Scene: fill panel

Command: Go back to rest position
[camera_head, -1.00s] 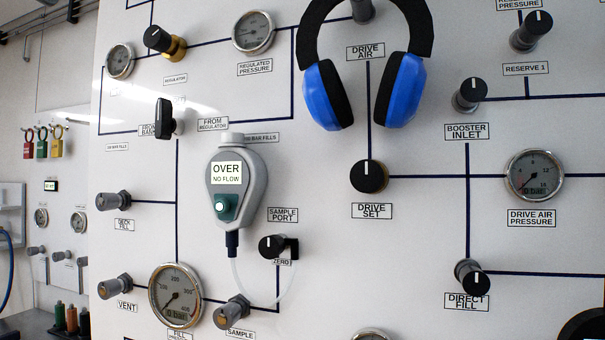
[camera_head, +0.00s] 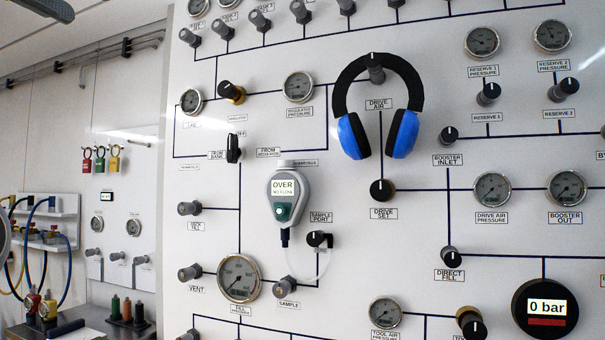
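Neither of my grippers is clearly in view. A grey piece at the top left corner (camera_head: 48,8) and a rounded grey edge at the left border show, but I cannot tell what they are. The white fill panel (camera_head: 350,220) stands in front of me with gauges, knobs and black lines. A grey handheld analyser (camera_head: 288,198) reading "OVER NO FLOW" hangs on it, with a clear tube to the sample port (camera_head: 318,239). Blue and black ear defenders (camera_head: 351,136) hang around the drive air knob.
At the left, a bench (camera_head: 90,326) carries several coloured bottles. Blue and yellow hoses (camera_head: 60,262) hang by a wall shelf. Red, green and yellow padlocks (camera_head: 100,160) hang on the back wall. A round black display (camera_head: 546,308) reads 0 bar at lower right.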

